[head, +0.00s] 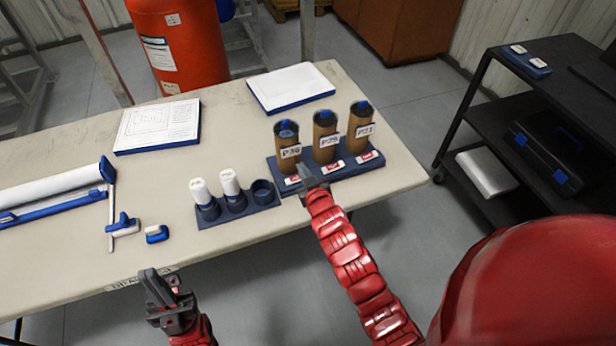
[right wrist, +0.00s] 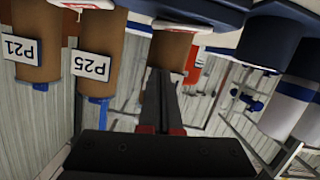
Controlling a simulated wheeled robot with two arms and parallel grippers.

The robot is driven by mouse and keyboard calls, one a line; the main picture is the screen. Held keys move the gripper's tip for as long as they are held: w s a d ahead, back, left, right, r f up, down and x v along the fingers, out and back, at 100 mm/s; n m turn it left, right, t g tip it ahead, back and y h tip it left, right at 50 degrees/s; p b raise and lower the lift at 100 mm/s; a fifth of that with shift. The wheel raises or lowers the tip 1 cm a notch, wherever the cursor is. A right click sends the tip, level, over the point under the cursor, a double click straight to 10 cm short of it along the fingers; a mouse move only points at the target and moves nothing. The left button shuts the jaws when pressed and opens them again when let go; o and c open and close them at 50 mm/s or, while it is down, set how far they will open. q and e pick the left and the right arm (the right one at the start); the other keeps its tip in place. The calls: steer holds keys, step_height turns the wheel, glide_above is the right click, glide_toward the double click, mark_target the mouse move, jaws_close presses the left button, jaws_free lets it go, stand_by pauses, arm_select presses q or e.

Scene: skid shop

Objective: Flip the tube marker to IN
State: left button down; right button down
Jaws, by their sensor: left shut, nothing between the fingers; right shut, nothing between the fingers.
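Three brown tubes with labels stand in a blue rack (head: 345,171) at the table's right end: P36 (head: 289,165), P25 (head: 325,130) and P21 (head: 359,124). A small red-and-white marker lies on the rack in front of each tube: left (head: 291,180), middle (head: 333,166), right (head: 367,156). The lettering is too small to read. My right gripper (head: 303,172) is shut and empty, close by the left marker in front of P36; contact cannot be told. The upside-down right wrist view shows its fingers (right wrist: 158,78) before the third tube (right wrist: 172,50). My left gripper (head: 152,279) is shut and empty at the table's front edge.
A small blue rack (head: 265,204) with two white-capped tubes stands left of the tube rack. Clipboards (head: 158,127), a white roll (head: 50,184) and small blue-and-white pieces (head: 156,234) lie on the table. A dark cart (head: 545,100) stands right.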

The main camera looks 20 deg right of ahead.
mark_target(296, 179)
steer(key=shift+w+d+f+p, duration=0.15)
steer(key=shift+f+p, duration=0.1)
steer(key=shift+f, duration=0.8)
steer(key=shift+w+d+f+p, duration=0.15)
steer(key=shift+f+p, duration=0.1)
steer(key=shift+f, duration=0.75)
steer(key=shift+s, duration=0.1)
